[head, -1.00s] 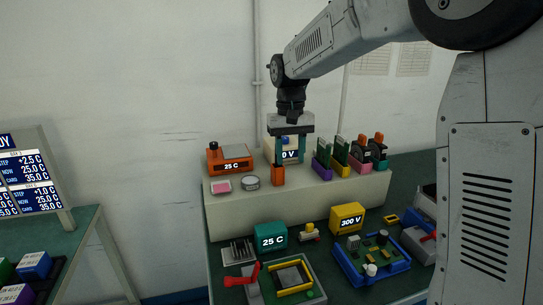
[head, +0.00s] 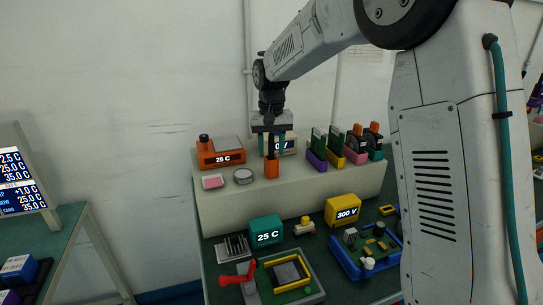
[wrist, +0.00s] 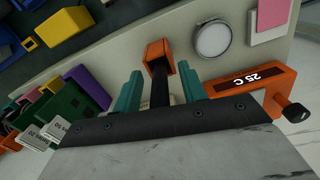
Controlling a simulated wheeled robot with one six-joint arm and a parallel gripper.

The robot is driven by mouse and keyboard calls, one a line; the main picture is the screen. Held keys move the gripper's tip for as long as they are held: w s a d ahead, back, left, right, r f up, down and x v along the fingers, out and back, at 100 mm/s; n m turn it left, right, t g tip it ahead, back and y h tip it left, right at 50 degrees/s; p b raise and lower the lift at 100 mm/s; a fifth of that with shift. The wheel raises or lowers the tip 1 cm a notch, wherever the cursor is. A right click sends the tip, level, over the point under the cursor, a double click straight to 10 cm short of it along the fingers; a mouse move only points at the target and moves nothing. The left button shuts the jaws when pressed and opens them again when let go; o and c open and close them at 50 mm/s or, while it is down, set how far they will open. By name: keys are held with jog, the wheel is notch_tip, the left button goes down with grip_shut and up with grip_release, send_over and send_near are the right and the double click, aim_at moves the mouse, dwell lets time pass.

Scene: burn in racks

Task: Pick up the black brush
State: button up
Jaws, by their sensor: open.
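The black brush (wrist: 160,88) shows as a dark upright handle with its lower end in an orange cup (wrist: 158,50). In the head view the orange cup (head: 271,169) stands on the front part of the pale raised shelf. My gripper (wrist: 158,72) is open, pointing down, with one teal finger on each side of the black handle. A gap shows between the handle and each finger in the wrist view. The brush's lower end is hidden in the cup. In the head view my gripper (head: 271,146) is directly above the cup.
On the shelf (head: 235,212), an orange 25 C box (head: 220,153), a pink block (head: 213,182) and a round metal-rimmed disc (head: 243,176) stand left of the cup. Several cards in coloured holders (head: 318,150) stand right. A box marked V is close behind my gripper.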

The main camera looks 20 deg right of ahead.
grip_shut()
notch_tip(320, 180, up, 10)
dwell(0.6)
